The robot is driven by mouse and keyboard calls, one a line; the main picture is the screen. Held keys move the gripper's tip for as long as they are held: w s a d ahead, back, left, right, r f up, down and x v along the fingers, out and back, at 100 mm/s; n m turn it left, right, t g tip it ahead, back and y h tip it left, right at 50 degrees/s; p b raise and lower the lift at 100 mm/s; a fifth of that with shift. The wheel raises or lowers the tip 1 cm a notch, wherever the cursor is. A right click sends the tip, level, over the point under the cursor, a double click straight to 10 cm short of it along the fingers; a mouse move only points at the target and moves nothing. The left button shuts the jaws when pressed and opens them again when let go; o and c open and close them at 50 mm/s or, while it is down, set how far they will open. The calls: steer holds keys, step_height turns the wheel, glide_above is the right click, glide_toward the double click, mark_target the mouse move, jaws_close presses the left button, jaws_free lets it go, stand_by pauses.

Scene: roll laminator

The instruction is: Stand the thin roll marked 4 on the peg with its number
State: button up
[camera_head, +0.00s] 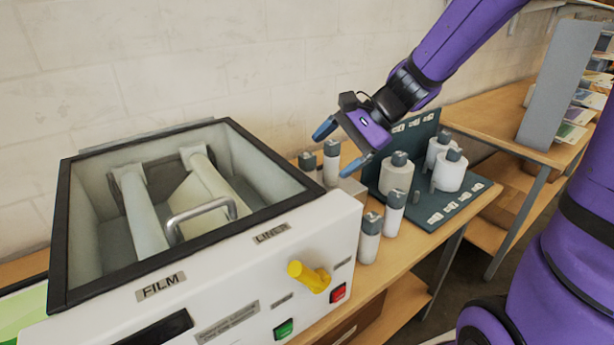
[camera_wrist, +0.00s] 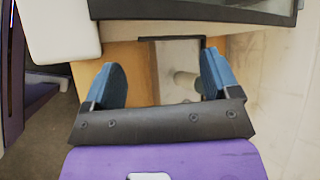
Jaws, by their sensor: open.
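Two thin white rolls with grey tops, a front one (camera_head: 370,240) and one behind it (camera_head: 393,214), stand upright on the table between the laminator and the peg board. Two more thin rolls (camera_head: 308,166) (camera_head: 331,165) stand farther back beside the laminator. I cannot read which is marked 4. The dark green peg board (camera_head: 424,222) has small number labels, too small to read, and bears several thick white rolls (camera_head: 396,176). My gripper (camera_head: 340,148) is open and empty above the table, near the back thin rolls. In the wrist view my gripper (camera_wrist: 160,80) has blue fingers wide apart.
The white laminator (camera_head: 230,262) with its open black-rimmed bay, yellow handle (camera_head: 310,277) and buttons fills the left. The wall is close behind. A second table (camera_head: 500,122) with a grey upright panel (camera_head: 560,85) stands at the right. A pale cylinder (camera_wrist: 186,81) shows between my fingers.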

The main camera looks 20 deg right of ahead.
steer(key=w+d+f+m+t+y, duration=0.2)
steer(key=w+f+m, duration=0.3)
steer(key=w+m, duration=0.15)
steer(key=m+t, duration=0.4)
steer(key=m, duration=0.3)
glide_toward(308, 174)
steer(key=w, duration=0.1)
steer(key=w+a+f, duration=0.1)
steer(key=w+f, duration=0.1)
steer(key=shift+w+a, duration=0.1)
steer(key=shift+a, duration=0.2)
steer(key=shift+w+f+m, duration=0.15)
steer(key=shift+f+m, duration=0.1)
steer(key=shift+m, duration=0.1)
steer(key=shift+x, duration=3.6)
steer(key=shift+w+d+f, duration=0.1)
steer(key=shift+w+d, duration=0.05)
steer(key=shift+w, duration=0.05)
steer(key=c, duration=1)
